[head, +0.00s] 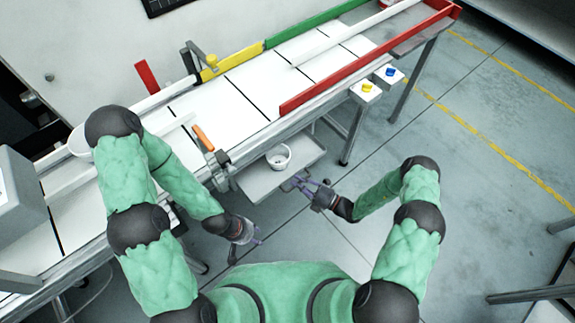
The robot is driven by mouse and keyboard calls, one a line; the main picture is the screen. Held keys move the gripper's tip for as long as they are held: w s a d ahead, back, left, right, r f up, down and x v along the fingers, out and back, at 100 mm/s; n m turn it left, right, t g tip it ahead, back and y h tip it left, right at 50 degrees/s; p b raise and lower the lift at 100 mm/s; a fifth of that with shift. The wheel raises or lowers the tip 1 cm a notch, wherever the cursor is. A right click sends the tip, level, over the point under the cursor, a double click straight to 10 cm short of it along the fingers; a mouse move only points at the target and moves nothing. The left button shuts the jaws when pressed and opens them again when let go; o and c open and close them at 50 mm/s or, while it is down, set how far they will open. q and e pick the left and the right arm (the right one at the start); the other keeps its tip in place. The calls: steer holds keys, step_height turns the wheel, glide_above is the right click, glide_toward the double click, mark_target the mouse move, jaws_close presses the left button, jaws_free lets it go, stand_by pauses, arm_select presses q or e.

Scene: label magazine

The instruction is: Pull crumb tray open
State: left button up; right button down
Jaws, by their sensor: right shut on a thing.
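The crumb tray (262,185) is a shallow grey tray that sticks out from under the near side of the long white table. A small white cup (278,160) stands at its back, by the table edge. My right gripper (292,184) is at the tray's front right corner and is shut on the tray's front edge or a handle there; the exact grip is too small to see. My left gripper (257,241) hangs free below and left of the tray, apart from it. Its fingers are too small to tell open or shut.
The table (235,105) has red, yellow and green guide rails. An orange-handled lever (203,138) and grey clamp stand on its near edge, left of the tray. Boxes with a yellow (367,87) and a blue button (391,71) are at right. Floor in front is clear.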

steer(key=s+d, duration=0.4)
steer(key=s, duration=0.1)
steer(key=shift+s, duration=0.25)
steer(key=shift+d, duration=0.1)
steer(key=c, duration=1.4)
jaws_free()
steer(key=v, duration=1.2)
